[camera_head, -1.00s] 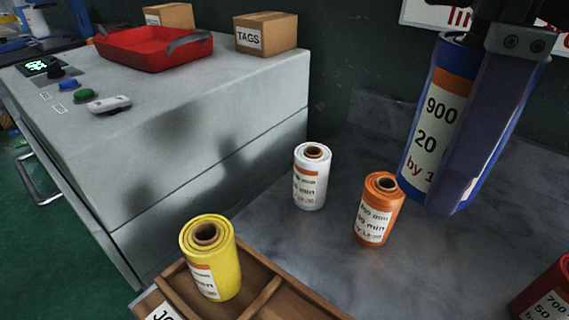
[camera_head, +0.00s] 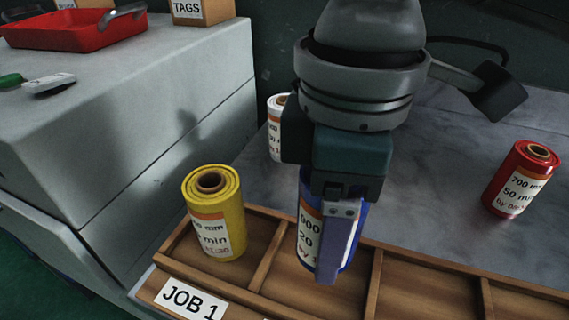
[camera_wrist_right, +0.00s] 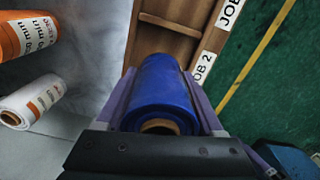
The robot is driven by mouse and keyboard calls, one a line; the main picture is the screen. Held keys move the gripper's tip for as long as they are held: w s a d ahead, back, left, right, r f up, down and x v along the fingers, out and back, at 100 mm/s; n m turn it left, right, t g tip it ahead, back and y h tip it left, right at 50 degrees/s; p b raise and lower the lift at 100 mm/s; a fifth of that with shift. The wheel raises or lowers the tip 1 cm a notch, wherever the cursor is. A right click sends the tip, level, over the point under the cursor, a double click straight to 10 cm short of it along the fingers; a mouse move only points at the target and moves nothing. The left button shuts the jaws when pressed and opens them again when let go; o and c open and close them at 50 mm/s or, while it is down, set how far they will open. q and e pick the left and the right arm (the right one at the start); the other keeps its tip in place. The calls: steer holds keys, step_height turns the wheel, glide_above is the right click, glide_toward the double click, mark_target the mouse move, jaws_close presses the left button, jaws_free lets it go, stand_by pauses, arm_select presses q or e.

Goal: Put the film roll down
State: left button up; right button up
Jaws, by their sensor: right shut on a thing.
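A blue film roll (camera_head: 310,236) with a white and orange label stands upright between the fingers of my right gripper (camera_head: 332,245), which is shut on it. In the head view it is at the second compartment of the wooden tray (camera_head: 418,268), right of the JOB 1 compartment. I cannot tell whether its base touches the tray floor. The right wrist view shows the blue roll (camera_wrist_right: 165,88) between both fingers, with the tray (camera_wrist_right: 172,42) and its JOB 2 label beyond. A yellow roll (camera_head: 216,215) stands in the JOB 1 compartment. My left gripper is out of view.
A white roll (camera_head: 274,128), partly hidden by my arm, and a red roll (camera_head: 520,178) stand on the grey marbled top (camera_head: 440,190). An orange roll (camera_wrist_right: 30,35) shows in the wrist view. A grey cabinet (camera_head: 130,120) with a red tray (camera_head: 68,30) is at the left.

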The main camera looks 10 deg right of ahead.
step_height(320, 180, down, 4)
steer(key=shift+f+b, duration=0.1)
steer(key=shift+b, duration=0.5)
steer(key=shift+f, duration=0.35)
steer(key=shift+r, duration=0.1)
steer(key=o, duration=1.3)
steer(key=shift+f, duration=0.2)
steer(key=shift+r, duration=0.1)
